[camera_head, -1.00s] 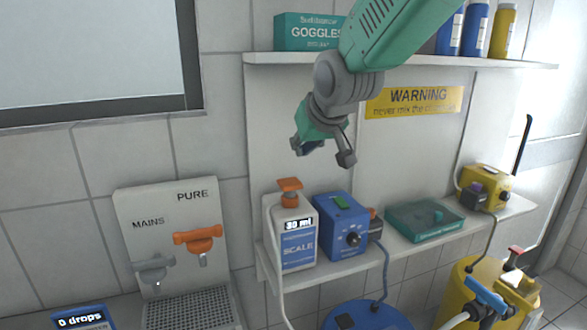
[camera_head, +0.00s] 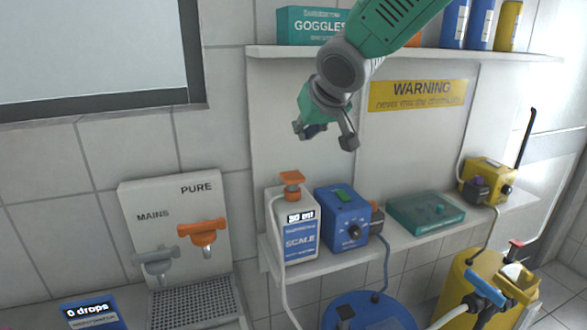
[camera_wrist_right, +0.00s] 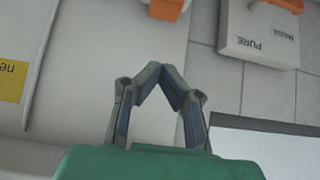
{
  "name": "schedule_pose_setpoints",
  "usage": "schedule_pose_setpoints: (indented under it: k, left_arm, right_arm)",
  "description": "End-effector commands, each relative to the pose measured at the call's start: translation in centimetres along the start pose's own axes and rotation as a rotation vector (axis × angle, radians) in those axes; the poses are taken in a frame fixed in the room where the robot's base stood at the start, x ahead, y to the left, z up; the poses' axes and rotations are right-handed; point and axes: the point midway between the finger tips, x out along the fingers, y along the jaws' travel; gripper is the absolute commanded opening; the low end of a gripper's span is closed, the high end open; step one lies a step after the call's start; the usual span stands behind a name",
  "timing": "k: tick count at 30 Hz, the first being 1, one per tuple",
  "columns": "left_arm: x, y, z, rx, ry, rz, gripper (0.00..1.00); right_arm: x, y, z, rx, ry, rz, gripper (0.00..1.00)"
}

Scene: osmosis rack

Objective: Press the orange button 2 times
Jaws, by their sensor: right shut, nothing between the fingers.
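An orange push-top (camera_head: 291,182) sits on a white-and-blue bottle labelled SCALE (camera_head: 300,240), whose small display seems to read 30 ml. The bottle stands at the left end of the lower shelf. This top is the likely orange button. My right gripper (camera_head: 324,136) hangs above the top and slightly to its right, clear of it. In the right wrist view its fingers (camera_wrist_right: 163,76) meet at the tips with nothing between them. An orange part (camera_wrist_right: 166,8) shows just beyond the fingertips there, cut by the picture edge. My left gripper is not in view.
A blue box with a green switch (camera_head: 343,220) stands right beside the bottle. A teal case (camera_head: 425,213) and yellow device (camera_head: 488,182) stand farther right. The upper shelf (camera_head: 400,54) runs behind my right arm. An orange PURE tap (camera_head: 202,231) is at left.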

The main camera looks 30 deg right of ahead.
Motion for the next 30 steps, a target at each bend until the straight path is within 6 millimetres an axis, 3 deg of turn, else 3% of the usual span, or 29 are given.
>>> schedule_pose_setpoints:
  k: [5,13,24,30]
  left_arm:
    - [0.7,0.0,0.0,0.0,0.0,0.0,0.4]
    - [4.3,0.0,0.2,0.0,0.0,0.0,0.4]
    - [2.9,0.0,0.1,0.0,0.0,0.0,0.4]
    - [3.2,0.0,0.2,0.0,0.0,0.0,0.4]
  right_arm:
    - [0.5,0.0,0.1,0.0,0.0,-0.001,0.0]
    - [3.1,0.0,0.4,0.002,0.001,-0.001,0.0]
    - [10.5,0.0,0.3,-0.003,-0.004,0.003,0.0]
    - [12.2,0.0,2.4,-0.002,-0.001,0.002,0.0]
